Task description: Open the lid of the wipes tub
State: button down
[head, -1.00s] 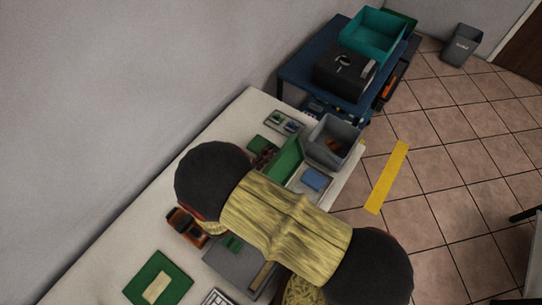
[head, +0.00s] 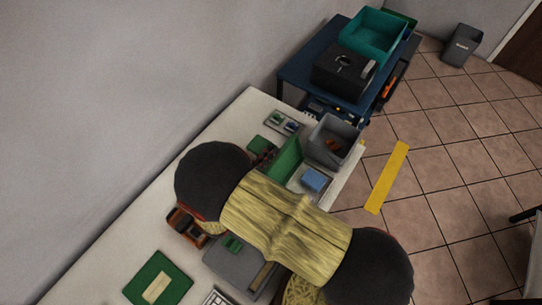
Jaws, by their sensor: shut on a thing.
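I cannot make out a wipes tub or its lid for certain in the head view. A green upright panel (head: 287,157) stands on the white table (head: 105,232), next to a shallow grey tray holding a blue block (head: 314,181); I cannot tell if these belong to the tub. My own arm, yellowish with dark rounded ends, crosses the table and hides much of its middle. My gripper does not show; what it holds cannot be seen.
A grey open bin (head: 318,142) stands at the table's far end. A blue cart (head: 296,74) beyond carries a black box (head: 335,72) and a teal crate (head: 378,42). A green board (head: 139,287) lies near the front. The tiled floor at right is mostly clear.

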jog(key=shift+s+d+r+m+p, duration=0.15)
jog(key=shift+s+d+m+p, duration=0.3)
jog(key=shift+d+p, duration=0.5)
jog(key=shift+s+d+r+p, duration=0.15)
jog(key=shift+s+p, duration=0.05)
jog(key=shift+p, duration=0.75)
jog(key=shift+s+d, duration=0.1)
jog(key=shift+d, duration=0.05)
jog(key=c, duration=2)
grip_release()
jog(key=shift+a, duration=0.2)
jog(key=shift+r, duration=0.1)
